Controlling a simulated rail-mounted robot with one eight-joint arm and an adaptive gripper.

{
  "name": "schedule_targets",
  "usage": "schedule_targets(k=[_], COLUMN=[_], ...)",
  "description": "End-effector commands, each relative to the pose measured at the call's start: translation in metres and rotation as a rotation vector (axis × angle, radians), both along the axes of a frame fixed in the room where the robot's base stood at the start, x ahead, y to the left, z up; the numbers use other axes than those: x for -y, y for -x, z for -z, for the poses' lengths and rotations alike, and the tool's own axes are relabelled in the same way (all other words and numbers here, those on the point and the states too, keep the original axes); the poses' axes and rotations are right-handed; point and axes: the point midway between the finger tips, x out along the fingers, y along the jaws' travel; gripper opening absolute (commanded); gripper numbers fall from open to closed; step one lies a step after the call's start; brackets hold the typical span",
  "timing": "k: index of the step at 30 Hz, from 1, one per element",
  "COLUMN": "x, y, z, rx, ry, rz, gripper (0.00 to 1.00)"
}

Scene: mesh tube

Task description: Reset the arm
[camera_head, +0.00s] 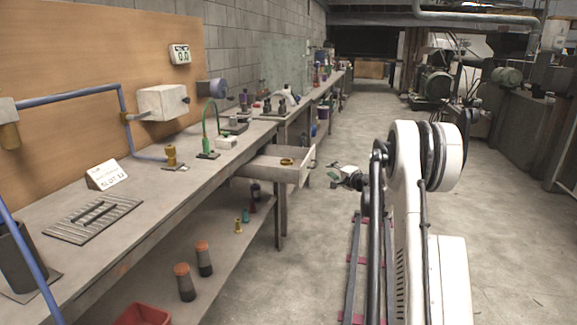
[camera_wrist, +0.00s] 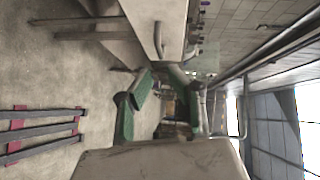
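My gripper (camera_head: 339,175) shows in the camera_head view, mostly beyond my white arm, at the end of the arm above the aisle floor. It is right of the open drawer (camera_head: 297,168) and apart from it. In the camera_wrist view my gripper (camera_wrist: 162,77) shows two green fingers standing apart with a gap between their tips. Nothing is held between them.
The long workbench (camera_head: 190,185) on the left carries a sign (camera_head: 107,175), a grey slotted plate (camera_head: 93,218), and several fittings. A brass ring-like item (camera_head: 287,162) lies in the drawer. Bottles and a red bin (camera_head: 143,315) are on the lower shelf. The aisle floor (camera_head: 350,125) is clear; machines line the right.

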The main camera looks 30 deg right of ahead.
Motion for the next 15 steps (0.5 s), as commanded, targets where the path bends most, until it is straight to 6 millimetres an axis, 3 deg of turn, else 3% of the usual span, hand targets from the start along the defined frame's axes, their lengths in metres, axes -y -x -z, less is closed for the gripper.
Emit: schedule_targets(k=[8, 11, 15], x=[-0.010, -0.033, -0.085], y=[-0.001, -0.003, -0.001], z=[-0.006, -0.020, -0.048], rx=[-0.009, -0.033, -0.088], ry=[0.010, 0.036, 0.099], rz=[-0.011, -0.039, -0.098], gripper=[0.17, 0.17, 0.17])
